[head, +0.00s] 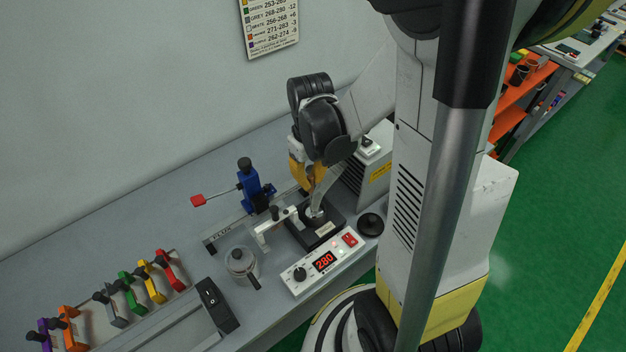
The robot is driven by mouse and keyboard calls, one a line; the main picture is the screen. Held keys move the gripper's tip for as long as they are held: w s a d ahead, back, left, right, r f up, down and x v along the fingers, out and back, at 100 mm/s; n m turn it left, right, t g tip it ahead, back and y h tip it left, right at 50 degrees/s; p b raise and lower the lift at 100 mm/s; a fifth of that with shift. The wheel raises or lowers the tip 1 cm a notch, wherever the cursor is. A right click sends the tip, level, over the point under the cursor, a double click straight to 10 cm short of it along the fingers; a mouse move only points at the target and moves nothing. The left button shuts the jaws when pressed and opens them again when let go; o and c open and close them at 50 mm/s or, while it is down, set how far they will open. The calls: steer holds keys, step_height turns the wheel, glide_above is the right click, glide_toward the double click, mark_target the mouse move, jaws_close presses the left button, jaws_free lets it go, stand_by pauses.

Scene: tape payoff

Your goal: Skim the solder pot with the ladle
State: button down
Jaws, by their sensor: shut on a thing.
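The solder pot (330,236) is a dark square unit on the grey bench, with a round opening on top. Its white control box (301,277) in front shows 280 in red digits. My gripper (314,190) points down just above the pot, shut on the ladle (318,203). The ladle is a thin light metal piece that runs down to the pot opening. Its grip end is mostly hidden by my gripper, and I cannot tell whether its bowl touches the solder.
Several coloured handled holders (127,283) line the bench's left.

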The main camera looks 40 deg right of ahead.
steer(key=shift+w+a, duration=0.15)
steer(key=shift+a, duration=0.15)
steer(key=shift+s, duration=0.55)
step_height(320, 180, up, 8)
steer(key=p, duration=0.5)
steer(key=shift+f, duration=0.25)
stand_by(0.4)
steer(key=shift+d, duration=0.1)
stand_by(0.4)
